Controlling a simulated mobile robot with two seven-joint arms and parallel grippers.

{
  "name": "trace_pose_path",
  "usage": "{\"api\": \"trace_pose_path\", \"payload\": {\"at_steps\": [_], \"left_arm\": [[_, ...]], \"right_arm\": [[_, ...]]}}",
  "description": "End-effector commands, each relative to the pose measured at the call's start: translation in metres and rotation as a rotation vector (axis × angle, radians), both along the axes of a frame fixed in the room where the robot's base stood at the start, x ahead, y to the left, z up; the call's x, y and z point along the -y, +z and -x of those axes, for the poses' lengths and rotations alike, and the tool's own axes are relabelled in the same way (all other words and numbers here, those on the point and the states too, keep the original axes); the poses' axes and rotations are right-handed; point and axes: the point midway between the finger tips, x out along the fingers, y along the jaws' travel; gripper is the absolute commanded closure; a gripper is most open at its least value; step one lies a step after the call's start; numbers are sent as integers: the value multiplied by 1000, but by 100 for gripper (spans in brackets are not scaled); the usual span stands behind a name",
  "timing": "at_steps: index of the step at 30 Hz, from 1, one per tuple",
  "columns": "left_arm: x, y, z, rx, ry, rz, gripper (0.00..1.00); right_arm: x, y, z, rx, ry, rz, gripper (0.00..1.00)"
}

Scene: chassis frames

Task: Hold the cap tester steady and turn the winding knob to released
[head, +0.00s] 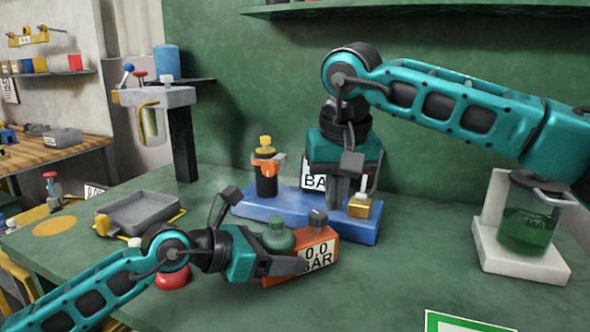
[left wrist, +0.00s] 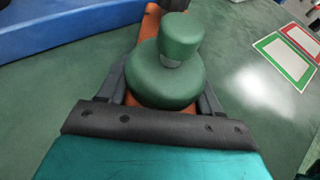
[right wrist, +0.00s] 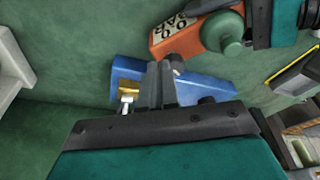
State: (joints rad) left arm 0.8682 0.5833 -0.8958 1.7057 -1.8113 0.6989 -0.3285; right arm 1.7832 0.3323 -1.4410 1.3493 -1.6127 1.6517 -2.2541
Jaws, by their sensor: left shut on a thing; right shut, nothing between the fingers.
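An orange box (head: 284,268) with a white "0.0 BAR" label and a round green knob (head: 278,236) on top stands on the green table; it looks like the cap tester. My left gripper (head: 285,262) is shut on this box, fingers on either side of it. In the left wrist view the green knob (left wrist: 168,65) rises between the fingers. My right gripper (head: 338,200) is shut and empty, pointing down over the blue base (head: 285,212) behind the box. In the right wrist view its closed fingers (right wrist: 160,85) are apart from the orange box (right wrist: 176,38).
The blue base carries a black bottle (head: 266,182) with an orange collar and a brass block (head: 363,207). A grey tray (head: 140,212) lies at left. A jar of green liquid (head: 530,215) stands in a white stand at right. The front right table is mostly clear.

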Motion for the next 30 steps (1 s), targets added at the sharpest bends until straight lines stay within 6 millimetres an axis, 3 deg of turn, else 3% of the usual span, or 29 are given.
{"api": "trace_pose_path", "payload": {"at_steps": [6, 14, 22, 30], "left_arm": [[0, 0, 0, 0, 0, 0, 80], [0, 0, 0, 0, 0, 0, 80], [0, 0, 0, 0, 0, 0, 80], [0, 0, 0, 0, 0, 0, 80]], "right_arm": [[0, 22, 0, 1, 1, -1, 100], [-1, 23, 0, 0, 2, 0, 100], [-29, 31, -3, -1, 3, -1, 100], [-30, 11, -3, -3, 1, 1, 100]]}}
